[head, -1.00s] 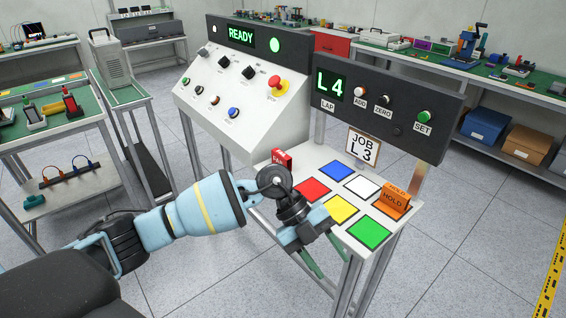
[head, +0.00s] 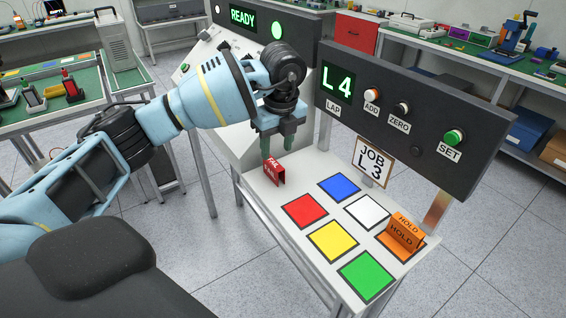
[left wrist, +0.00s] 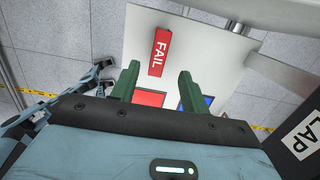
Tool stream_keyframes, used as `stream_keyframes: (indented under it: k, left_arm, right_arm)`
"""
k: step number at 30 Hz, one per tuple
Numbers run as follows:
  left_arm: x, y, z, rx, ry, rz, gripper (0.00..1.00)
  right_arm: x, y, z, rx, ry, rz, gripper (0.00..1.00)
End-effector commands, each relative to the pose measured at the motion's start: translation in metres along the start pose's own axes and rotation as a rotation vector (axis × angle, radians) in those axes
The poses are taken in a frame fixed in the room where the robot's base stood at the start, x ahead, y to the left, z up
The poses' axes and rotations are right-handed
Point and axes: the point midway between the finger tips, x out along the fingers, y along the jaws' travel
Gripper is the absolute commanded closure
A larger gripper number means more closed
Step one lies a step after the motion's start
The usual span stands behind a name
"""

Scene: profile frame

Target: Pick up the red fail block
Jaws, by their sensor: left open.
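The red fail block (head: 274,172) stands at the far left corner of the white table (head: 262,190), beyond the red square. My left gripper (head: 277,148) is open and empty, pointing down just above and behind the block in the head view. In the left wrist view the fail block (left wrist: 160,52) lies ahead of the two green fingertips (left wrist: 156,78), roughly between their lines and apart from both. Its white FAIL lettering shows there. My right gripper is in neither view.
Coloured squares, including a red one (head: 305,210), cover the table. An orange HOLD block (head: 403,233) stands at the right. A dark panel (head: 410,120) reading L4 and a JOB L3 sign (head: 374,161) rise behind. A sloped READY console stands close behind my left gripper.

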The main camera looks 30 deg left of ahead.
Motion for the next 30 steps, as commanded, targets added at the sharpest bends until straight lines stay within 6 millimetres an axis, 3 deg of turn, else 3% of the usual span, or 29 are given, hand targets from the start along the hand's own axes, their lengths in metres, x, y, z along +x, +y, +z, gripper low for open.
stream_keyframes:
  k: [5,10,17,30]
  left_arm:
    - [0.004,0.000,0.000,0.000,0.000,0.001,0.55]
    - [0.021,0.000,0.000,0.000,0.000,0.003,0.55]
    - [0.028,0.000,0.001,0.000,0.000,0.000,0.55]
    - [0.077,-0.002,0.006,0.001,0.001,0.000,0.55]
  right_arm:
    - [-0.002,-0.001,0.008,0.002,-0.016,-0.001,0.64]
    - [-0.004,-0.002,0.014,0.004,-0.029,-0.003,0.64]
    - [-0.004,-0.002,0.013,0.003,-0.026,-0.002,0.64]
    - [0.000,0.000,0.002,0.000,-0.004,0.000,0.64]
